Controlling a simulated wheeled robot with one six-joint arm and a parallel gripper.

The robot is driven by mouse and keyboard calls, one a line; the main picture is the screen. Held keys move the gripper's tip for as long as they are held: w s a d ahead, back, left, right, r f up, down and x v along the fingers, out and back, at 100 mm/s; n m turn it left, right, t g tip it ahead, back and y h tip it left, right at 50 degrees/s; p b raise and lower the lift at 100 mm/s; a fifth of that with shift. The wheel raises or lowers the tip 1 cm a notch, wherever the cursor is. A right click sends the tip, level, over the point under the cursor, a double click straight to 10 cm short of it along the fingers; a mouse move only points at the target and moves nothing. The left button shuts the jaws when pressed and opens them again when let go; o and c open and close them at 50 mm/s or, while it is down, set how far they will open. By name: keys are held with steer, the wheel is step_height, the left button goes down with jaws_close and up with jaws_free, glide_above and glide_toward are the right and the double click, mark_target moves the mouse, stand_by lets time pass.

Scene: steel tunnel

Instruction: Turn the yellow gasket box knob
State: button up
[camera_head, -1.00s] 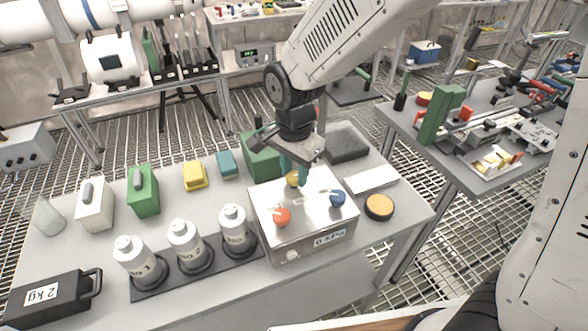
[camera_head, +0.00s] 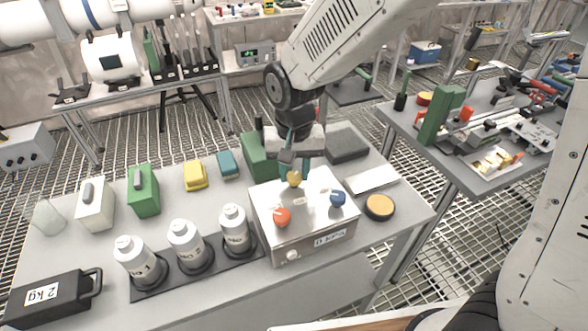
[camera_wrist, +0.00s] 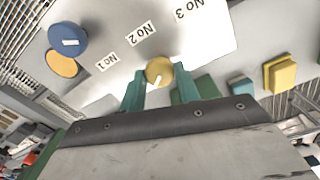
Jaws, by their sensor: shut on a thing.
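The gasket box (camera_head: 305,233) is a steel box on the near table, with red, yellow and blue knobs on its top. The yellow knob (camera_head: 294,180) sits at the back of the top; it also shows in the wrist view (camera_wrist: 158,71) with a pale mark on it. My gripper (camera_head: 297,172) points down over it, and its teal fingers (camera_wrist: 160,80) are shut on the yellow knob, one on each side. The red knob (camera_head: 282,217) is front left and the blue knob (camera_head: 337,198) is to the right; the blue one also shows in the wrist view (camera_wrist: 68,39).
A green box (camera_head: 262,158) stands close behind the gasket box. White bottles (camera_head: 235,230) stand in a black rack at left. A round orange-topped puck (camera_head: 380,206) and a pale plate (camera_head: 371,180) lie at right. A dark block (camera_head: 347,143) is behind.

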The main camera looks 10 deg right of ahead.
steer(key=n, duration=0.4)
steer(key=shift+n, duration=0.3)
steer(key=n, duration=0.5)
steer(key=shift+a, duration=0.1)
steer(key=n, duration=0.6)
steer(key=shift+n, duration=2.5)
steer(key=o, duration=1)
steer(key=shift+r, duration=0.15)
